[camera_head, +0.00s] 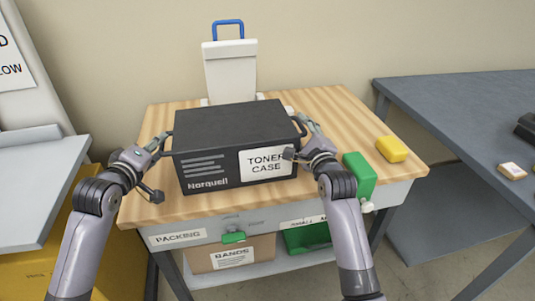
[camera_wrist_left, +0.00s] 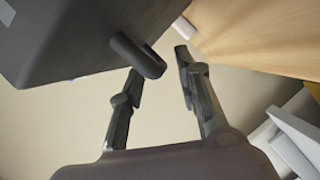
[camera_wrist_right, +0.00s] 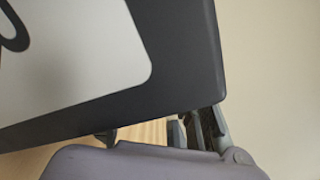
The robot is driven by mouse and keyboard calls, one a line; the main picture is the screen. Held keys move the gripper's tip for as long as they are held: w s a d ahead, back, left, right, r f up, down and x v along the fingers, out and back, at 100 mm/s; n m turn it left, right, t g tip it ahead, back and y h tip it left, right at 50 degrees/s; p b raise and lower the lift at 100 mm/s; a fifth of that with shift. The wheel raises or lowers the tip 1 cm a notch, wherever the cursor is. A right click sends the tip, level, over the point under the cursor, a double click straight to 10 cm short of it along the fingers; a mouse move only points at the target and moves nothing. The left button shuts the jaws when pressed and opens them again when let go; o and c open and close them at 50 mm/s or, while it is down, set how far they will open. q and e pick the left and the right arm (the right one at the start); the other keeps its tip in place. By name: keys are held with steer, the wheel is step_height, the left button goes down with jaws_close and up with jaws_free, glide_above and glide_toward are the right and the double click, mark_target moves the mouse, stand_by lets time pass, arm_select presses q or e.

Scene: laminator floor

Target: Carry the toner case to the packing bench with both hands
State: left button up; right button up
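The toner case (camera_head: 222,128) is a dark box with a white label, and it appears to rest on the packing bench (camera_head: 130,212), a wood-topped table marked PACKING. My left gripper (camera_head: 157,168) is at the case's left side with fingers spread. In the left wrist view the case's side handle (camera_wrist_left: 132,52) is by one fingertip, and the gap between the fingers looks empty. My right gripper (camera_head: 297,138) is at the right front corner, fingers spread. The right wrist view shows the case (camera_wrist_right: 185,50) close up, hiding part of the fingers; the right handle is mostly hidden.
A green block (camera_head: 360,176) and a yellow block (camera_head: 391,149) lie at the bench's right. A grey table (camera_head: 460,100) is at right, a pale surface (camera_head: 35,190) at left. A BANDS box (camera_head: 215,257) is underneath.

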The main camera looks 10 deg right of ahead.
arm_select(q)
steer(key=v, duration=1)
arm_select(e)
steer(key=s, duration=1.2)
steer(key=shift+d, duration=0.35)
arm_select(q)
steer(key=shift+s, duration=0.15)
